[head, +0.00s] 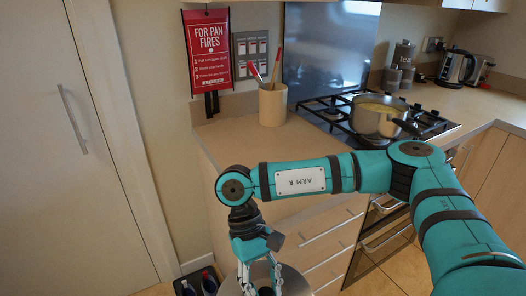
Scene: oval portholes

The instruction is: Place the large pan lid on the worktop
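My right gripper (260,278) points down at the bottom edge of the head view, in front of the drawers and below worktop height. A round grey metallic disc (291,284), which looks like the large pan lid, shows behind and on both sides of its fingers. The picture edge cuts off the fingertips and most of the disc, so I cannot tell whether the fingers grip it. The worktop (227,142) has a bare stretch at its left end, beyond my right arm. My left gripper is not in view.
A utensil pot (272,104) with red-handled tools stands at the worktop's back. An uncovered steel pan (375,118) with yellowish contents sits on the gas hob (336,110). Canisters (401,62) and a kettle (455,67) stand farther right. A dark bottle tray (180,285) is low at left.

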